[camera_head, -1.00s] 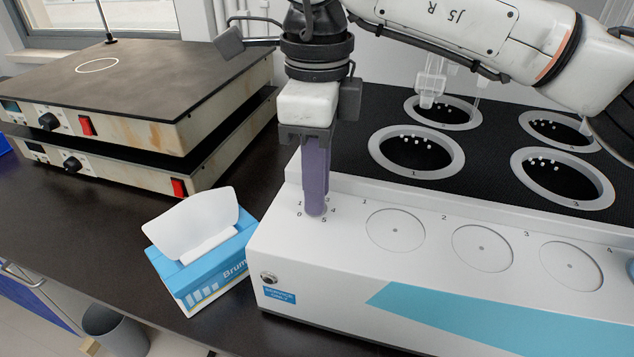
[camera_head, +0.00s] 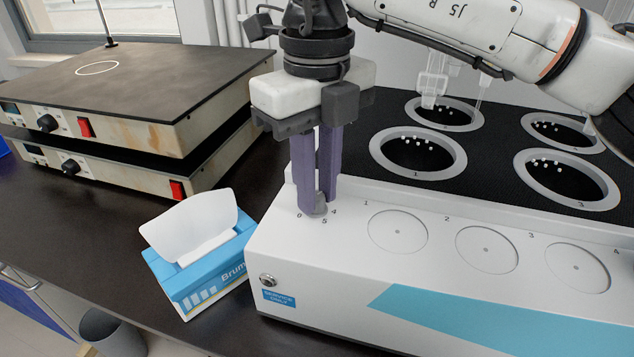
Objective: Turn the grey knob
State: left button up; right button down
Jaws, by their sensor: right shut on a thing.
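The grey knob (camera_head: 320,204) sits at the left end of the white multi distiller's (camera_head: 347,270) front ledge, with small printed numbers around it. My right gripper (camera_head: 318,205) points down over it with its two purple fingers closed around the knob. The fingers hide much of the knob, so its setting cannot be read. My left gripper does not show.
Ringed openings (camera_head: 418,171) and flat round discs (camera_head: 397,231) lie right of the knob. A blue and white tissue box (camera_head: 205,275) stands just left of the distiller. Two stacked hot plates (camera_head: 150,75) stand further left on the dark bench (camera_head: 100,215).

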aim_at(317, 196)
dwell(0.5)
jog(key=c, duration=1.6)
grip_release()
notch_tip(317, 196, up, 10)
jog(key=shift+r+p, duration=0.2)
jog(key=shift+p, duration=0.45)
